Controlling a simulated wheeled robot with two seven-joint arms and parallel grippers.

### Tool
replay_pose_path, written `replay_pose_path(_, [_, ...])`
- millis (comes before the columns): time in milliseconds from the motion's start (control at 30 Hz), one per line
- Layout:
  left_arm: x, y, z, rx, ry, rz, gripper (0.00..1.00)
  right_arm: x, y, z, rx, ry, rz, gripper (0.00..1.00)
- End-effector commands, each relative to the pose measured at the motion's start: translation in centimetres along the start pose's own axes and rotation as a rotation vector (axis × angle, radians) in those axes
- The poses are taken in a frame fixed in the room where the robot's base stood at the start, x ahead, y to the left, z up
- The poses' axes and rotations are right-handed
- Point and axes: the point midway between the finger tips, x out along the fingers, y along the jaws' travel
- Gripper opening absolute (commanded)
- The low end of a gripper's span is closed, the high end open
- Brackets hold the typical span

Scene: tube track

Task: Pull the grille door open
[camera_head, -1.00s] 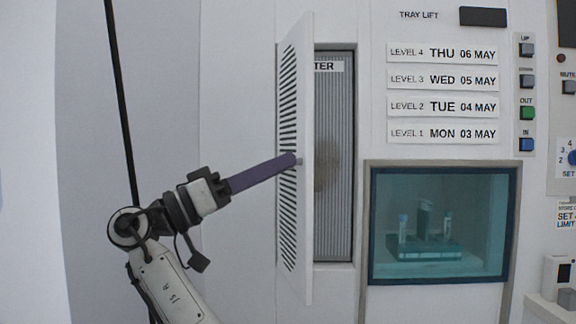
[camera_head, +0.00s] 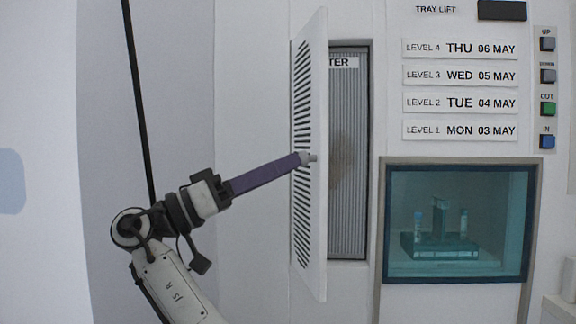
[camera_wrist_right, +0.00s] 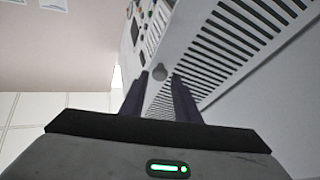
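The grille door (camera_head: 310,200) is a white slatted panel, swung part-way out from the cabinet with its narrow opening to the right. A small grey knob (camera_head: 312,158) sits on it; it also shows in the right wrist view (camera_wrist_right: 160,72). My right gripper (camera_head: 302,159) is at the knob, its purple fingers seen nearly edge-on. In the right wrist view its two fingers (camera_wrist_right: 160,80) stand apart, one on each side of the knob near the tips, with gaps showing beside it. My left gripper is out of view.
Behind the door is a grey pleated filter (camera_head: 348,190) under a partly hidden label. To the right are the level labels (camera_head: 460,75), coloured buttons (camera_head: 547,108) and a teal window (camera_head: 460,190) with a tray and tubes behind it. Bare wall lies left of the door.

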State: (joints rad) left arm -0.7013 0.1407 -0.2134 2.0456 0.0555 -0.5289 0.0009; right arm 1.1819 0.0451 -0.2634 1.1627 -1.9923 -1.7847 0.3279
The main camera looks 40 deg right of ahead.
Motion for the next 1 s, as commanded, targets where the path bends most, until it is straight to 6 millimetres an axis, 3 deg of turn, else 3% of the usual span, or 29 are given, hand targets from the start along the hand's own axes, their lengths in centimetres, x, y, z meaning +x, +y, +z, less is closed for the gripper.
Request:
replay_pose_path(100, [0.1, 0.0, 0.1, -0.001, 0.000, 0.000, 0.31, -2.3, 0.0, -0.1, 0.000, 0.001, -0.002, 0.29])
replay_pose_path(300, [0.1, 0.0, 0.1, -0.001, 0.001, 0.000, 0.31, -4.8, 0.1, -0.1, 0.002, 0.001, 0.000, 0.29])
replay_pose_path(633, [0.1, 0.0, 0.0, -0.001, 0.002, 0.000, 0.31, -5.4, 0.1, -0.1, 0.002, 0.000, 0.001, 0.29])
replay_pose_path(767, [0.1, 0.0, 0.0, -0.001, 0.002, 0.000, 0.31, -5.6, -0.3, 0.3, -0.007, 0.004, -0.010, 0.10])
replay_pose_path(833, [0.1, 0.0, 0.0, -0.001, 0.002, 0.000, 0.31, -5.9, -1.4, 1.1, -0.032, 0.014, -0.044, 0.00])
replay_pose_path(933, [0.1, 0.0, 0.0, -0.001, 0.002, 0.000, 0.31, -7.0, -4.6, 3.5, -0.104, 0.047, -0.145, 0.00])
replay_pose_path(1000, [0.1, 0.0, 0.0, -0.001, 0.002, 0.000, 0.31, -8.3, -7.7, 6.4, -0.177, 0.077, -0.257, 0.00])
